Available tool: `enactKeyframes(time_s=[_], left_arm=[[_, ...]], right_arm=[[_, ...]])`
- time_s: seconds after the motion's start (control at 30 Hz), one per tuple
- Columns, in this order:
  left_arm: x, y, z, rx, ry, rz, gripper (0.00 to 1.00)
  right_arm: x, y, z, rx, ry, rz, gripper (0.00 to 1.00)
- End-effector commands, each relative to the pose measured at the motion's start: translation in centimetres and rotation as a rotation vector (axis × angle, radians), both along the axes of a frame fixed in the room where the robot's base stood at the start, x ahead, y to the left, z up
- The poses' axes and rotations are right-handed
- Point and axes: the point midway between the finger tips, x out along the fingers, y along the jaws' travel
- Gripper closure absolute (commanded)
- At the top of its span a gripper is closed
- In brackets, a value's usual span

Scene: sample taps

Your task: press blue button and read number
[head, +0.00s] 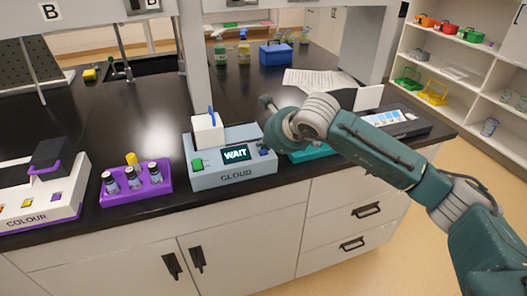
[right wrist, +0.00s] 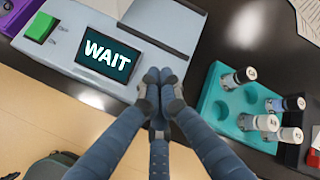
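A grey meter (head: 230,178) with a front label that looks like CLOUD stands near the counter's front edge. Its dark screen (head: 235,153) reads WAIT, also in the right wrist view (right wrist: 107,58); no number shows. A green button (head: 197,164) is left of the screen. My right gripper (right wrist: 160,80) is shut and empty, fingertips together over the meter's right end, hiding the blue button in the wrist view. Contact cannot be told. My left gripper is not in view.
A teal rack (right wrist: 212,98) with several vials stands just right of the meter. A purple rack (head: 157,186) of vials and a white COLOUR device (head: 30,215) are to the left. Papers (head: 318,80) lie behind. A sink (head: 140,68) is at the back left.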

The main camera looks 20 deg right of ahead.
Motion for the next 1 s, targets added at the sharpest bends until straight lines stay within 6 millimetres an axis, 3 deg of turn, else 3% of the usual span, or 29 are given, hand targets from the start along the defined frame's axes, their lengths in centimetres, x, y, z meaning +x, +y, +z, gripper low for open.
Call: enactKeyframes(time_s=[0.47, 1.0], left_arm=[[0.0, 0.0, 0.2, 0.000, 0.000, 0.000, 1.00], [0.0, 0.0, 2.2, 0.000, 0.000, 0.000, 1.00]], right_arm=[[0.0, 0.0, 0.8, 0.001, -0.002, 0.001, 1.00], [0.0, 0.1, 5.5, 0.001, -0.001, 0.002, 1.00]])
